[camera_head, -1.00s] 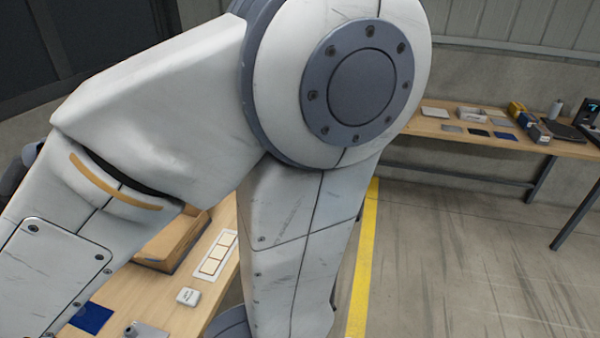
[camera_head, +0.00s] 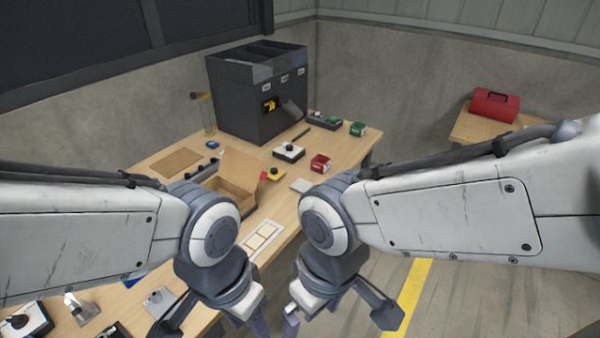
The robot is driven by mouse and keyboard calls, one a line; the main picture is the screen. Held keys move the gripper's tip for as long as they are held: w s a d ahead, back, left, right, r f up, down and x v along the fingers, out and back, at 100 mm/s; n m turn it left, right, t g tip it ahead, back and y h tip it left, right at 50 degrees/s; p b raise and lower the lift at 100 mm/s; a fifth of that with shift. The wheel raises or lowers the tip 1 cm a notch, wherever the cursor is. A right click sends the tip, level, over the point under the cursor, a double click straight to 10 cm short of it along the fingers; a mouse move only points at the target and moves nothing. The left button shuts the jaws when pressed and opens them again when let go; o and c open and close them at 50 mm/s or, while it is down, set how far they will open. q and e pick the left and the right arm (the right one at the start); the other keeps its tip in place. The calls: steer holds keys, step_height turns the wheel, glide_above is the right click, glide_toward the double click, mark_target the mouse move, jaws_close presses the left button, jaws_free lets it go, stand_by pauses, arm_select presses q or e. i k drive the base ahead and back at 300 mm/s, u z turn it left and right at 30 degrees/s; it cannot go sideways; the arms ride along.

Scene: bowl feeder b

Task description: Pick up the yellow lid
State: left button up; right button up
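A small yellow piece (camera_head: 277,174) with a dark knob-like part lies on the table, just right of the open cardboard box; it is too small to tell whether it is the yellow lid. Another yellow patch (camera_head: 270,104) shows in the front of the dark bin unit. My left gripper (camera_head: 256,318) and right gripper (camera_head: 298,316) hang low at the front, side by side and well short of the yellow piece. Their fingers are small and partly cut off by the lower edge. I see nothing held in either.
The cardboard box (camera_head: 233,188) stands open on the wooden table (camera_head: 330,148). A tall dark bin unit (camera_head: 240,100) stands behind it. A red container (camera_head: 320,163) and a white box with a black knob (camera_head: 288,152) are nearby. A red toolbox (camera_head: 494,105) sits on another table.

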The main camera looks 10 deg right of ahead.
mark_target(275, 174)
steer(key=z, duration=1)
steer(key=i, duration=3.05)
